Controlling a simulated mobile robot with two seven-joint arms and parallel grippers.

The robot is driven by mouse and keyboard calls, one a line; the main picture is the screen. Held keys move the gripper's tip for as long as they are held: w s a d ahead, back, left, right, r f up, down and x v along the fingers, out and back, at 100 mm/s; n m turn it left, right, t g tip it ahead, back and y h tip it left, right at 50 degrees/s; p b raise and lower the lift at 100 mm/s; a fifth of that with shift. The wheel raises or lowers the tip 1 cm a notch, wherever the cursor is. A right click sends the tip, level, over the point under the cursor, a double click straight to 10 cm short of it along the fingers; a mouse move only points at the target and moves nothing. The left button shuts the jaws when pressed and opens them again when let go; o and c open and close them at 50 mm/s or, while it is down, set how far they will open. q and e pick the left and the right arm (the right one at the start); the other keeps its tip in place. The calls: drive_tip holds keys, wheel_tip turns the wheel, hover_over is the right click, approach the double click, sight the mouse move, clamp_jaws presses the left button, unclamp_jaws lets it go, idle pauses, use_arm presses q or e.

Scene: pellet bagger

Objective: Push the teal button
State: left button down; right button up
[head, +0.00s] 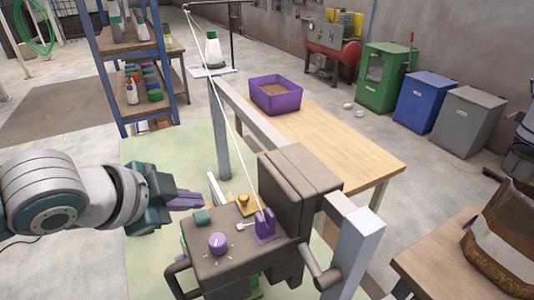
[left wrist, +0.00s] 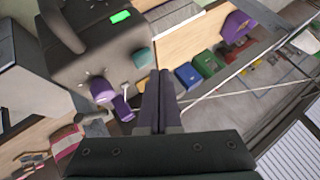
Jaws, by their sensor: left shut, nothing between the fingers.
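The teal button (head: 203,216) is a small block on the top panel of the dark grey machine (head: 205,262), near its far left corner. It also shows in the left wrist view (left wrist: 142,57), just left of and beyond my fingertips. My left gripper (head: 200,199) is shut and empty, its dark purple fingers pointing right. In the head view its tips are just above the button in the picture; I see no contact. In the left wrist view, the closed fingers (left wrist: 161,76) point toward the machine. My right gripper is not in view.
A tall grey box (head: 300,185) rises behind. A wooden table (head: 335,145) holds a purple bin (head: 276,94).

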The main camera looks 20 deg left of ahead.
sight(195, 219)
use_arm(q)
drive_tip(key=shift+f, duration=0.15)
idle(0.5)
drive_tip(key=shift+f, duration=0.35)
drive_tip(key=shift+f+b, duration=0.5)
drive_tip(key=shift+b, duration=0.05)
idle(0.5)
drive_tip(key=shift+r, duration=0.1)
drive_tip(key=shift+r+p, duration=0.9)
drive_tip(key=shift+p, duration=0.25)
wheel_tip(195, 219, up, 6)
drive_tip(key=p, duration=0.6)
drive_tip(key=shift+p, duration=0.3)
